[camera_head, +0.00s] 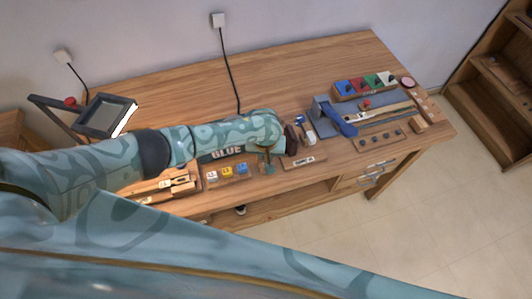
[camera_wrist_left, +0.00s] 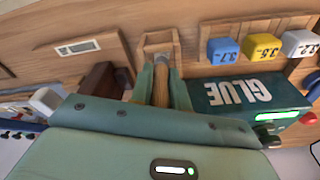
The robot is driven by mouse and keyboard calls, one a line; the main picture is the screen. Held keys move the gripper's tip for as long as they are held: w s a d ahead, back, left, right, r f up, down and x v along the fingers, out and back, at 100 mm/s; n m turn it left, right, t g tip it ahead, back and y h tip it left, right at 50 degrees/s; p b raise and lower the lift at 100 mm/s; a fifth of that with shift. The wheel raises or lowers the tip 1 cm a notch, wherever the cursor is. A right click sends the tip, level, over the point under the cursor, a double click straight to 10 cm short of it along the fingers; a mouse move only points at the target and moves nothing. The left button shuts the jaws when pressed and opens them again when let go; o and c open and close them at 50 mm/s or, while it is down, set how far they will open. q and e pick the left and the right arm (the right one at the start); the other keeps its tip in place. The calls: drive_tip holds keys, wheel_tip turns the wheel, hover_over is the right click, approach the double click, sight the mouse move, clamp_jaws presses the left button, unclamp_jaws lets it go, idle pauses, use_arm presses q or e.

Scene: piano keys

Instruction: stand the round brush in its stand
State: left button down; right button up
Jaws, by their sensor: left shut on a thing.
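My left gripper (camera_wrist_left: 162,88) is shut on the round brush (camera_wrist_left: 160,86), whose wooden handle shows between the teal fingers in the left wrist view. A grey band on the brush shows beyond the fingertips, at the opening of a small wooden stand (camera_wrist_left: 143,47) with side walls. I cannot tell whether the brush's end is inside the stand or just above it. In the head view the left gripper (camera_head: 268,160) is over the front part of the workbench, mostly below my forearm; the brush is hard to make out there. My right gripper is not in view.
A teal glue box (camera_wrist_left: 240,95) stands close beside the gripper. Blue (camera_wrist_left: 223,50), yellow (camera_wrist_left: 258,47) and white (camera_wrist_left: 300,43) number blocks sit nearby. A dark brown block (camera_wrist_left: 103,80) is on the other side. The workbench (camera_head: 300,75) is clear at the back.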

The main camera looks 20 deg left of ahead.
use_arm(q)
drive_tip(key=shift+f, duration=0.2)
drive_tip(key=c, duration=1.3)
unclamp_jaws()
drive_tip(key=shift+o, duration=0.2)
drive_tip(key=shift+s, duration=0.1)
drive_tip(key=o, duration=0.3)
drive_tip(key=shift+o, duration=0.5)
drive_tip(key=shift+s+a, duration=0.1)
drive_tip(key=shift+d+r, duration=0.1)
drive_tip(key=shift+d, duration=0.1)
